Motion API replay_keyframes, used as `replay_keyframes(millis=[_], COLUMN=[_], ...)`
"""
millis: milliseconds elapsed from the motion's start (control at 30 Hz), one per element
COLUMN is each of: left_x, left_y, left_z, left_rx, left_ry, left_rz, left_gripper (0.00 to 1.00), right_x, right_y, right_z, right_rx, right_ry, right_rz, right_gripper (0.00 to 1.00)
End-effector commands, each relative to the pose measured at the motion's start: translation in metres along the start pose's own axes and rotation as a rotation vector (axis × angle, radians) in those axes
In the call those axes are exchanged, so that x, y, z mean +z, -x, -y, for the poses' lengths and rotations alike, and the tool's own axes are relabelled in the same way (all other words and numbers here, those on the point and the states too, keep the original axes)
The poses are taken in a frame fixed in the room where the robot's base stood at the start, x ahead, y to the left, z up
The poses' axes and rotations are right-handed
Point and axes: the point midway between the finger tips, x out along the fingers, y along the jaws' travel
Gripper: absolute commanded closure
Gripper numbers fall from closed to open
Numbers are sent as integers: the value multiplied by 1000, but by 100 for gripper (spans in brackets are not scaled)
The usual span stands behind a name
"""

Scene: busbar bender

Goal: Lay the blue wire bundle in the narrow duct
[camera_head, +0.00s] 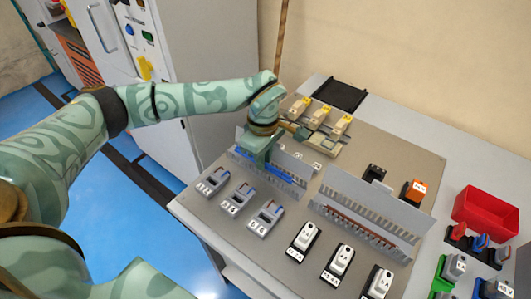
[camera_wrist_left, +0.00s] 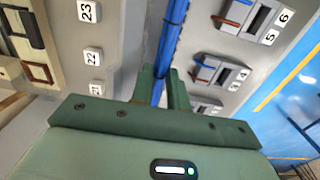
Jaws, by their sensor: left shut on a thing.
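The blue wire bundle (camera_head: 285,181) runs along the smaller grey slotted duct (camera_head: 294,163) at the back left of the panel. My left gripper (camera_head: 258,162) points down over the duct and is shut on the bundle. In the left wrist view the blue bundle (camera_wrist_left: 171,42) passes straight between the two fingers (camera_wrist_left: 166,90). The bundle lies close along the duct's wall; I cannot tell whether it rests on the duct floor. The fingers hide part of the bundle. My right gripper is not in view.
A longer slotted duct (camera_head: 350,190) with red-brown wires lies to the right. Numbered grey terminal blocks (camera_head: 237,199) stand in front, and yellow-topped parts (camera_head: 321,116) behind. White switches (camera_head: 304,237), an orange-topped block (camera_head: 414,190) and a red bin (camera_head: 485,212) are further right.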

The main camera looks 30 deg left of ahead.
Motion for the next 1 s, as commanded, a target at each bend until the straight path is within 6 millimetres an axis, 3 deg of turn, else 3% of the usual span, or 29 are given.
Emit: replay_keyframes(millis=[267, 300, 400, 867, 1000], left_x=[0, 0, 0, 0, -1], left_y=[-1, -1, -1, 0, 15], left_z=[0, 0, 0, -1, -2], left_rx=[1, 1, 1, 4, 8], left_ry=[0, 0, 0, 0, 0], left_rz=[0, 0, 0, -1, -1], left_gripper=[100, 81, 58, 58, 58], right_x=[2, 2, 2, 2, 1], right_y=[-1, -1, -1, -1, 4], right_z=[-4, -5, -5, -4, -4], right_rx=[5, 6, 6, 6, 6], right_ry=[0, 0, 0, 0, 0], right_rz=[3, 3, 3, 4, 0], right_gripper=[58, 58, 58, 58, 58])
